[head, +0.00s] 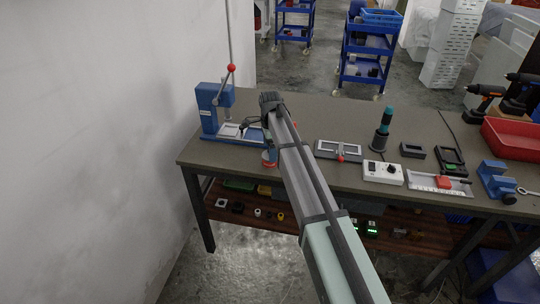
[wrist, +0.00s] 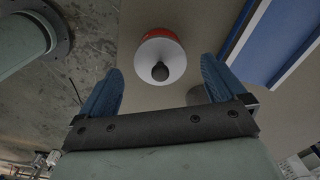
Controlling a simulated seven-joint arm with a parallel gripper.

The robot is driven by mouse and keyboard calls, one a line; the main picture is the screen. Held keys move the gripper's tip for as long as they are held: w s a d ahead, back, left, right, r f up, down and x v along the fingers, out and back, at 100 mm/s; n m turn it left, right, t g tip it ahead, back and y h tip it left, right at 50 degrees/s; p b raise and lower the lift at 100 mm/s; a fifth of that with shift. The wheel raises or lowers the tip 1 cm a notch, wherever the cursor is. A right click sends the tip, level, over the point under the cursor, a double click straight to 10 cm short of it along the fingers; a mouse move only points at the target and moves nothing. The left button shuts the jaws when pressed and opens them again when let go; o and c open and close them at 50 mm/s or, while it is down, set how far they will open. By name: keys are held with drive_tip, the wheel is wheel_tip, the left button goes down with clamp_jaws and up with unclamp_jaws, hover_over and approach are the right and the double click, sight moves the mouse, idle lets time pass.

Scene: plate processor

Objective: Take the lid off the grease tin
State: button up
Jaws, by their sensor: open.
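The grease tin (wrist: 146,36) is red and round in the wrist view, with its pale lid (wrist: 150,55) on top. A dark round knob (wrist: 160,72) stands out from the lid. In the head view the tin (head: 268,164) stands near the bench's front edge, partly hidden by my arm. My gripper (wrist: 161,66) is open, with its blue fingers apart on either side of the lid in the wrist picture. No contact with the lid or knob shows. The gap between fingers and knob is hard to judge.
A blue lever press (head: 212,112) stands on the bench (head: 330,112) left of my arm. To the right are a framed plate fixture (head: 338,151), a green-topped tool (head: 383,125), a white control box (head: 383,173) and a red tray (head: 512,138). The bench's rear middle is clear.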

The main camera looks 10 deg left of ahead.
drive_tip(key=shift+f, duration=0.5)
drive_tip(key=shift+c, duration=0.2)
drive_tip(key=c, duration=1.1)
